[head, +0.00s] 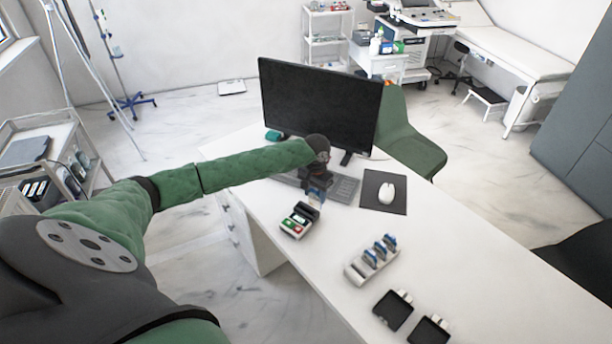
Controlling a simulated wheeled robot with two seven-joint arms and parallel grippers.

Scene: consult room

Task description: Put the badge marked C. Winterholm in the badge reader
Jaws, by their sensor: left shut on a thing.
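My left gripper (315,191) points down over the desk (440,245), in front of the keyboard, and is shut on a badge (315,197) with some blue on it. The name on this badge is too small to read. The badge reader (297,221), a small dark and white device with green and red on top, lies on the desk just below and a little left of the held badge. I cannot tell whether the badge touches it. A pale rack (354,272) with several upright blue-and-white badges stands to the right of the reader. My right gripper is out of view.
A monitor (318,103) and keyboard (345,188) are behind the gripper, with a white mouse (387,192) on a dark pad (370,185). A green chair (412,145) is behind the desk. The right part of the desktop is clear.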

